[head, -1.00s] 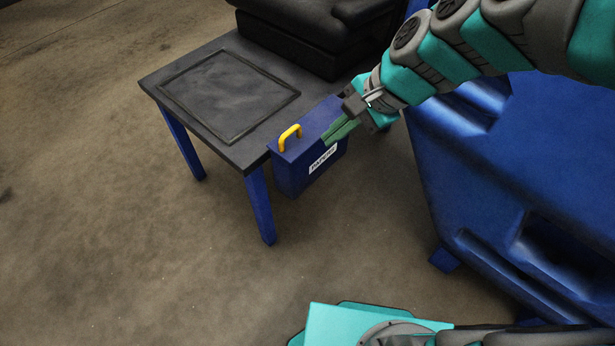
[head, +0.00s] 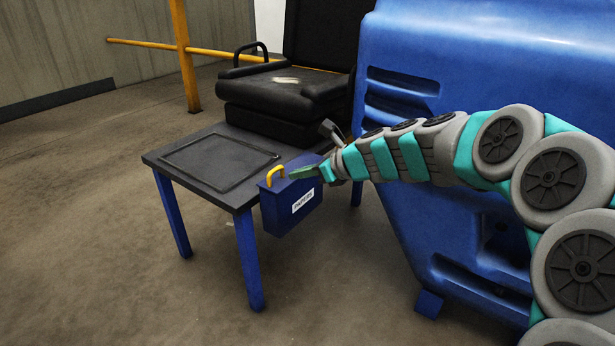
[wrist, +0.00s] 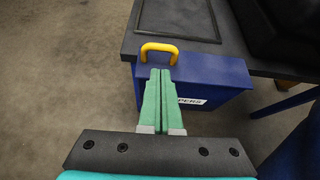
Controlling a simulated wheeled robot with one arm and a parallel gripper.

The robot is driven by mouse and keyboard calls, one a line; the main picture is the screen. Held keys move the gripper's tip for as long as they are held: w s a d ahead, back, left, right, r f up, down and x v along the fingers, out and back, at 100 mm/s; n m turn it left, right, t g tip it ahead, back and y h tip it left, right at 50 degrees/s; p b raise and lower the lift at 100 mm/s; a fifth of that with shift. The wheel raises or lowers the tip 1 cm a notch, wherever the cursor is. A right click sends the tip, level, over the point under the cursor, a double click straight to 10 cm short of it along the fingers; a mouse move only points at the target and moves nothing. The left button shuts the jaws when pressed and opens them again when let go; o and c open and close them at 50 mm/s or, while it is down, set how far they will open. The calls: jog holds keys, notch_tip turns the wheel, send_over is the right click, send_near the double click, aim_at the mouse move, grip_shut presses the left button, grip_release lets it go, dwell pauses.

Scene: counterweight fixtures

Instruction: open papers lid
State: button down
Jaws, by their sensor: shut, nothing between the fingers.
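The blue papers box (head: 283,218) hangs at the right side of a dark table, with a white "PAPERS" label (head: 303,201) on its front. Its lid (head: 300,163) looks closed. A yellow handle (head: 275,174) stands up at the left end of the lid. My gripper (head: 292,177) is shut and empty, its green fingers over the box just right of the handle. In the wrist view, the fingertips (wrist: 160,70) lie just below the yellow handle (wrist: 159,47) and hide part of the box (wrist: 213,68). I cannot tell whether they touch it.
The dark table (head: 222,194) with blue legs has a bare framed panel on top. A black seat (head: 285,95) stands behind it. A large blue machine body (head: 440,220) rises close on the right. The floor at left and in front is clear.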

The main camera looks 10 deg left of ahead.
aim_at(285, 185)
jog(key=x, duration=0.5)
jog(key=shift+w+a+f+b, duration=0.1)
jog(key=shift+w+a+b, duration=0.05)
jog(key=shift+a+b, duration=0.2)
jog(key=shift+d, duration=0.1)
jog(key=shift+r+p, duration=0.6)
jog(key=shift+p, duration=0.5)
